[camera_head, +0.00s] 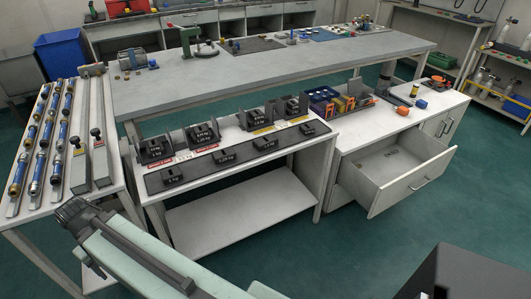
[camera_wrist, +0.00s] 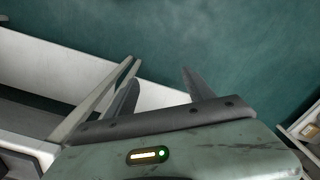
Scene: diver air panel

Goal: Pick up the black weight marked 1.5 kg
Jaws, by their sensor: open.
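Several black weights stand on the white bench in the head view. A row lies on a dark mat (camera_head: 198,172) along the front, and others stand in black holders behind. The markings are tiny. The third front-row weight from the left (camera_head: 265,143) seems to be the one marked 1.5 kg, but I cannot read it surely. My gripper (camera_wrist: 160,68) is open and empty in the wrist view, its fingers apart over the green floor and a pale edge. No weight is recognisable in the wrist view. My arm crosses the lower left of the head view, short of the weights.
A rack of blue cylinders (camera_head: 42,142) stands left of the white bench (camera_head: 240,195). To the right, an open drawer (camera_head: 400,170) juts out below a cabinet top with a blue bin and orange tools. A long grey table (camera_head: 270,68) stands behind. The floor in front is partly clear.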

